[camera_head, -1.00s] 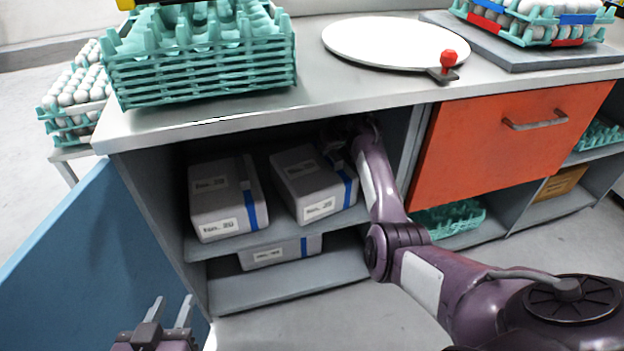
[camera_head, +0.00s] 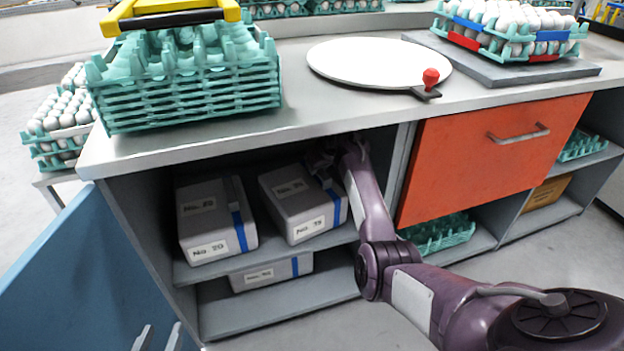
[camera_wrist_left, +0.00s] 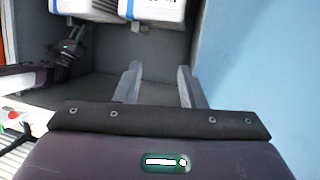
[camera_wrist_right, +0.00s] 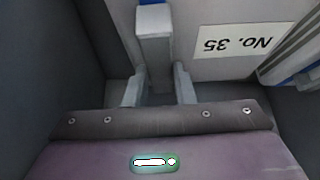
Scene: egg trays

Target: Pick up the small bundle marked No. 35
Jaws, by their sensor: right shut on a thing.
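The bundle marked No. 35 (camera_head: 290,208) is a pale grey block with a blue band, on the upper shelf of the open cabinet. My right gripper (camera_head: 328,168) is at its back right in the head view, partly in shadow. In the right wrist view, its label shows upside down, and the fingers (camera_wrist_right: 158,88) are shut on a grey raised piece with a blue end at this bundle. Whether the bundle is lifted off the shelf I cannot tell. My left gripper (camera_head: 157,338) is open and empty at the bottom of the head view; its spread fingers show in the left wrist view (camera_wrist_left: 158,85).
The No. 20 bundle (camera_head: 212,228) stands close on the left, and another bundle (camera_head: 268,273) lies on the lower shelf. A blue door (camera_head: 50,275) stands open at left. The counter edge is above; a divider and orange drawer (camera_head: 490,150) are at right.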

